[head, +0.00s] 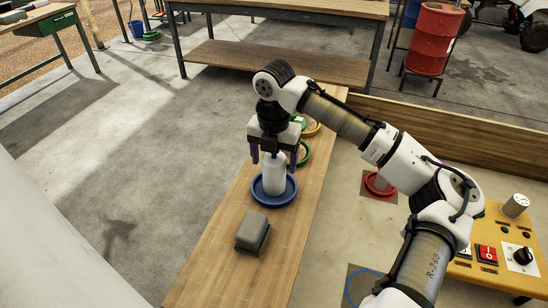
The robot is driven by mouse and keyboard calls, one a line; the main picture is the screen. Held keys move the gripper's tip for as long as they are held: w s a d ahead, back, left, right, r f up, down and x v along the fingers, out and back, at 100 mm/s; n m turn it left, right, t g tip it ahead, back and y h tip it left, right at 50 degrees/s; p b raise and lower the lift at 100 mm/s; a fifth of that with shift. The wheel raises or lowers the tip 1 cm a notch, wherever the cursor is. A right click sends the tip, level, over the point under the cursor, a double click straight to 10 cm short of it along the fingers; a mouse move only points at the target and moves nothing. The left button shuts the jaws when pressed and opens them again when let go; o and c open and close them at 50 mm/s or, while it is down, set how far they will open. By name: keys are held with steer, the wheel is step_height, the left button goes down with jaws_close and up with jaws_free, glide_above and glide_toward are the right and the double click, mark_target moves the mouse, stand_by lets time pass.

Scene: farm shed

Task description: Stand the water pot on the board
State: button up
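A white bottle-like vessel (274,178) with a bluish top stands upright in a blue round dish (268,201); I take it to be the water pot, but cannot be sure. The dish rests on a long wooden board (203,267). My gripper (273,157) points down directly over the vessel. Its two dark purple fingers are spread on the left and right of the vessel's top, with gaps showing. It looks open; whether a finger touches the vessel cannot be told.
A grey block on a green base (252,232) lies on the board nearer me. Green (304,153) and yellow (313,129) dishes stand behind my gripper. A red dish (379,187) is to the right. A yellow control box (495,240) carries a pale cylinder (515,205).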

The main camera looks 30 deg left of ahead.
step_height(320, 180, up, 12)
steer(key=shift+r+b, duration=0.15)
steer(key=shift+b, duration=0.6)
stand_by(0.4)
